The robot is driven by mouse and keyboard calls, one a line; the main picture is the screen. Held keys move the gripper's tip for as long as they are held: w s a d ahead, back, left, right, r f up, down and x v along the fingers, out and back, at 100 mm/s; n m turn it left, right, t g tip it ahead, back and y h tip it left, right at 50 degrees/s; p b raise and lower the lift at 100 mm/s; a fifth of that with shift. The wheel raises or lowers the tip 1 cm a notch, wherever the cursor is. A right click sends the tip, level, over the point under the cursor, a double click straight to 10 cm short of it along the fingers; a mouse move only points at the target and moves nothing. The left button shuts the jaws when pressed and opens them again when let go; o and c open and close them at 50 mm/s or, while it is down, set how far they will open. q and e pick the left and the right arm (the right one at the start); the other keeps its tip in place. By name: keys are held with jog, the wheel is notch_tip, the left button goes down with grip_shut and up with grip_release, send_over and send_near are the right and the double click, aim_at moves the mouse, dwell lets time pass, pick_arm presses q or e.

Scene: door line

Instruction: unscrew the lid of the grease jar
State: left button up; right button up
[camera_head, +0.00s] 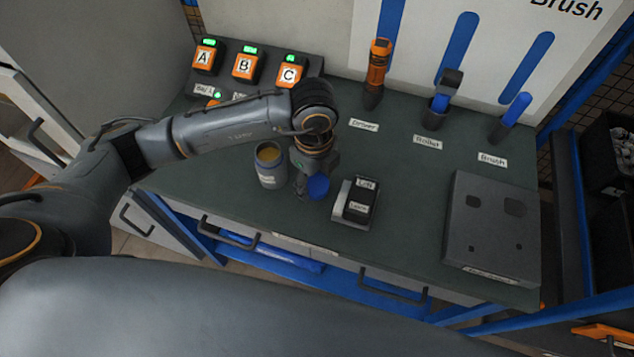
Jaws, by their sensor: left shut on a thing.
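The grease jar (271,179) stands upright on the dark green bench top in the head view. It is a grey jar with a pale label, and its open mouth shows yellow-brown grease. My left gripper (309,185) points down just right of the jar, apart from its mouth. It is shut on the round blue lid (318,187), which is off the jar. I cannot tell whether the lid touches the bench. The gripper's fingers are partly hidden by its own body. My right gripper is not in view.
A small black-and-grey labelled block (356,202) sits close right of the lid. Orange units A, B and C (243,66) stand behind my arm. Driver (377,65), roller (444,95) and brush (513,112) stand at the back. A grey box (493,225) is at right. The middle right of the bench is clear.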

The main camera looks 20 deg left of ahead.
aim_at(317, 181)
pick_arm(q)
jog(key=shift+w+d+f, duration=0.1)
jog(key=shift+w+f, duration=0.1)
jog(key=shift+f, duration=0.1)
notch_tip(317, 181, down, 3)
jog(key=shift+w+d+p, duration=0.1)
jog(key=shift+w+p, duration=0.05)
jog(key=shift+p, duration=0.75)
jog(key=shift+f, duration=0.2)
jog(key=shift+f, duration=0.1)
jog(key=shift+f+b, duration=0.15)
jog(key=shift+b, duration=0.15)
jog(key=o, duration=1.1)
jog(key=shift+o, duration=1)
